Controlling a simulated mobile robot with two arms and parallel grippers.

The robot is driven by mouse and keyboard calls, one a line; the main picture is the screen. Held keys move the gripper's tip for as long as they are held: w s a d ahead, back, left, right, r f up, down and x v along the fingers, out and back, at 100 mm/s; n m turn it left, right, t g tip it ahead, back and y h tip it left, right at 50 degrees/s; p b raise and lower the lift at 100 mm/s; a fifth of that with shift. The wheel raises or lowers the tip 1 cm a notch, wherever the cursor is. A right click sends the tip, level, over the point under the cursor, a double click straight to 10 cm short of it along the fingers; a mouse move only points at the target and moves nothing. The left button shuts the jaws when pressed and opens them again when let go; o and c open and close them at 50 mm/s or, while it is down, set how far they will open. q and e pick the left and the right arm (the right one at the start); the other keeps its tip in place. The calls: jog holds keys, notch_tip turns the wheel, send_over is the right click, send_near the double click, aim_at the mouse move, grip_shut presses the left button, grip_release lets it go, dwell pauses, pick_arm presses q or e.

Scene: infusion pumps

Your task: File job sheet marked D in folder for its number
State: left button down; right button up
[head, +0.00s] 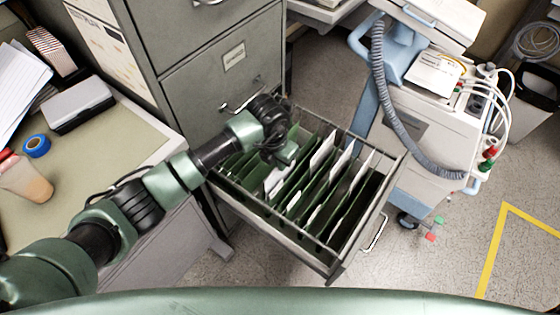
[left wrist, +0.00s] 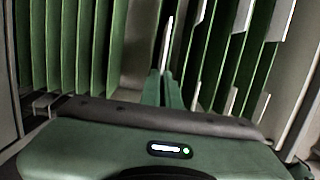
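The open file drawer (head: 335,270) holds a row of green hanging folders (head: 300,200) with white tabs or papers showing among them. My left gripper (head: 284,162) is over the far left part of the drawer, low among the folder tops. In the left wrist view its two green fingers (left wrist: 163,90) are close together on a thin white sheet seen edge-on (left wrist: 167,45). A white paper (head: 275,181) shows just below the gripper in the head view. No letter or number can be read. My right gripper is not in view.
The grey cabinet (head: 190,40) stands behind the drawer. A desk (head: 90,160) at left holds blue tape (head: 36,146), a cup (head: 25,182) and a black-and-white box (head: 77,103). A medical machine (head: 430,130) with a grey hose stands close on the right. Floor at lower right is clear.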

pick_arm(q)
jog(key=shift+a+f+b, duration=0.1)
jog(key=shift+f+b, duration=0.25)
jog(key=shift+f, duration=0.05)
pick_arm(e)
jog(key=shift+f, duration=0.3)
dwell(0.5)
pick_arm(q)
jog(key=c, duration=1.6)
grip_release()
